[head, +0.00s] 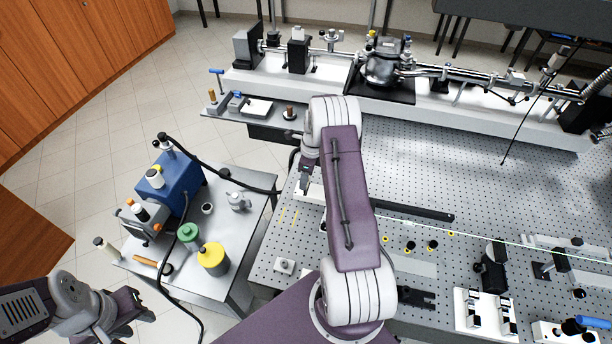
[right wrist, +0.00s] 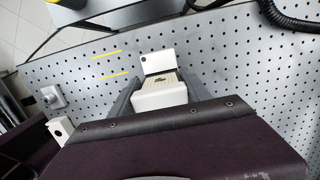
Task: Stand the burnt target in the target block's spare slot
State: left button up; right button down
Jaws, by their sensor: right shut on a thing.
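In the right wrist view my right gripper (right wrist: 158,88) is shut on a pale piece (right wrist: 160,98) with a white near end and a beige, ribbed top with a dark mark; it looks like the burnt target. Just beyond it is a white plate (right wrist: 158,61) with a dark round spot; I cannot tell whether they touch. In the head view my right arm hides most of this spot, and a white bar (head: 312,194) shows beside it. My left gripper (head: 140,308) is at the lower left, away from the board; its jaw opening is unclear. I cannot make out the spare slot.
The perforated optical table (head: 460,160) has open room at its middle and back. A dark bar (head: 415,207) lies right of my arm. Mounts (head: 492,268) crowd the front right. A side cart (head: 225,215) holds a blue pump (head: 172,185) and yellow (head: 213,260) and green containers.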

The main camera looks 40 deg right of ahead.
jog(key=shift+f+b, duration=0.45)
jog(key=shift+f, duration=0.25)
jog(key=shift+f+b, duration=0.5)
jog(key=shift+f, duration=0.25)
jog(key=shift+f, duration=0.25)
jog(key=shift+c, duration=2.1)
grip_release()
jog(key=shift+r, duration=0.15)
jog(key=r, duration=0.3)
jog(key=r+b, duration=0.1)
jog(key=r, duration=0.2)
jog(key=s+r+b, duration=0.1)
jog(key=r, duration=0.1)
jog(key=shift+d+r, duration=0.3)
jog(key=shift+r, duration=0.1)
notch_tip(320, 180, up, 4)
jog(key=p, duration=0.4)
jog(key=shift+w+r, duration=0.1)
jog(key=shift+r, duration=0.05)
jog(key=shift+f, duration=0.2)
